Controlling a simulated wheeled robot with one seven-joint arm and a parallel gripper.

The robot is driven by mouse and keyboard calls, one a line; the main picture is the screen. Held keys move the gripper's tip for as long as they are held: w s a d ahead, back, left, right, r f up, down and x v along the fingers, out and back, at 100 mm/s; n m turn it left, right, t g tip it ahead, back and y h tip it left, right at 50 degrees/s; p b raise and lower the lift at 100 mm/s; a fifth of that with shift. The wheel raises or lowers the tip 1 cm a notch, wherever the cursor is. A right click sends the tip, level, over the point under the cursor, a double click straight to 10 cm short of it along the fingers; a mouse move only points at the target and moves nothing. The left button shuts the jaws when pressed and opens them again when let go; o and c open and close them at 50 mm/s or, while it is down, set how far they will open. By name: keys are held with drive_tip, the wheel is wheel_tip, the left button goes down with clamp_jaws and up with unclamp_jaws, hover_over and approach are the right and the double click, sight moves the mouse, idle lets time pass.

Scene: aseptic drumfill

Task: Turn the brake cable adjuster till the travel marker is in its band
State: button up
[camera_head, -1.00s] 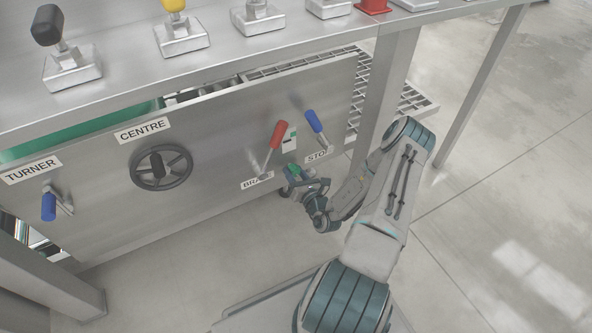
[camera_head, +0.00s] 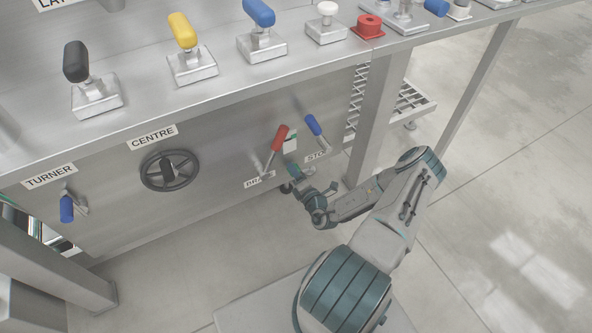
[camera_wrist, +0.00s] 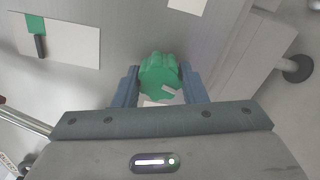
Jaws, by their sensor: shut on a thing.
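The green, ridged brake cable adjuster knob (camera_wrist: 160,78) sits between the two fingers of my gripper (camera_wrist: 160,88) in the wrist view. The fingers are shut on its sides. In the head view my gripper (camera_head: 296,186) is at the panel, just below the red brake lever (camera_head: 275,147), and it hides the knob. A white travel plate (camera_wrist: 72,44) is at upper left in the wrist view. It carries a green band (camera_wrist: 35,23) and a dark travel marker (camera_wrist: 40,46). Most of the marker lies below the band, with its upper end at the band's lower edge.
The grey panel also carries a blue stop lever (camera_head: 314,126), a black handwheel (camera_head: 169,170) and a blue turner lever (camera_head: 67,208). A bench top (camera_head: 140,120) with several coloured levers overhangs it. A bench leg (camera_head: 373,125) stands right of my gripper. Floor in front is open.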

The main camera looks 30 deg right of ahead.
drive_tip(key=shift+m, duration=0.6)
drive_tip(key=o, duration=1)
drive_tip(key=shift+s, duration=0.1)
